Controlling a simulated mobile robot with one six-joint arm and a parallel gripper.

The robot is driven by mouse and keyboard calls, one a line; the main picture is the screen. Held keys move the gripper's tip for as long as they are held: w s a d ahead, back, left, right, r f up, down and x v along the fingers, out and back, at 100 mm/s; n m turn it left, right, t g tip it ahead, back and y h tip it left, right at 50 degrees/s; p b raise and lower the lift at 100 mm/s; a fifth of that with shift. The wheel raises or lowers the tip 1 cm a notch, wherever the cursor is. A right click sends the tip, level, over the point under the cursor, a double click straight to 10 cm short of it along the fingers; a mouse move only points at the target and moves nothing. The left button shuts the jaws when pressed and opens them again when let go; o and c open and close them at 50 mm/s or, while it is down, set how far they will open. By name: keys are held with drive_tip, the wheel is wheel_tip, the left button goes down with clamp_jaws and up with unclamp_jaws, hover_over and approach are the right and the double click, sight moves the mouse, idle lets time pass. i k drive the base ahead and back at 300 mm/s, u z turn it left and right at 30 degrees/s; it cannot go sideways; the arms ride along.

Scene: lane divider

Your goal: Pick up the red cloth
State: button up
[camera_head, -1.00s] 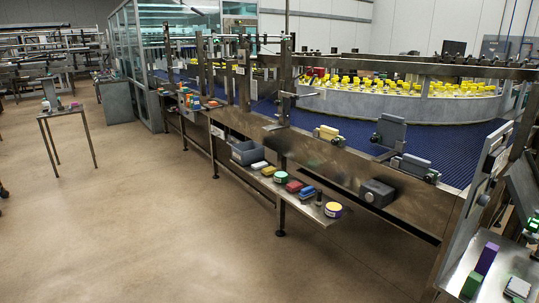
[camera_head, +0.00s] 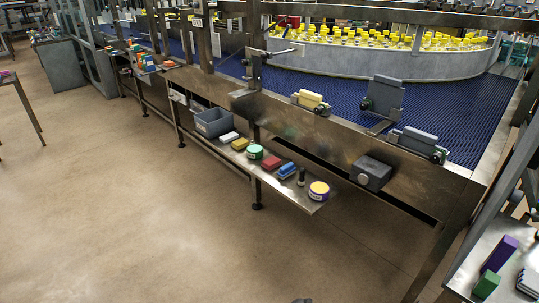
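The red cloth (camera_head: 271,163) looks like a small folded red block. It lies on a low steel shelf (camera_head: 222,147) along the side of the conveyor frame, between a round green-and-white tin (camera_head: 255,152) and a blue item (camera_head: 287,170). Nothing covers it. My gripper cannot be made out; only a tiny dark shape shows at the bottom edge of the picture, too cut off to identify.
On the same shelf are a grey bin (camera_head: 214,123), a white block (camera_head: 229,137), a yellow block (camera_head: 240,144), a dark bottle (camera_head: 301,177) and a yellow-and-purple tin (camera_head: 318,190). A grey box (camera_head: 370,174) is on the frame. The floor (camera_head: 150,220) before the shelf is clear.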

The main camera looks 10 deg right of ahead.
sight(271, 163)
drive_tip(key=i, duration=0.95)
drive_tip(key=u, duration=4.75)
drive_tip(key=i, duration=0.15)
drive_tip(key=z, duration=2.65)
drive_tip(key=i, duration=0.6)
drive_tip(key=u, duration=0.1)
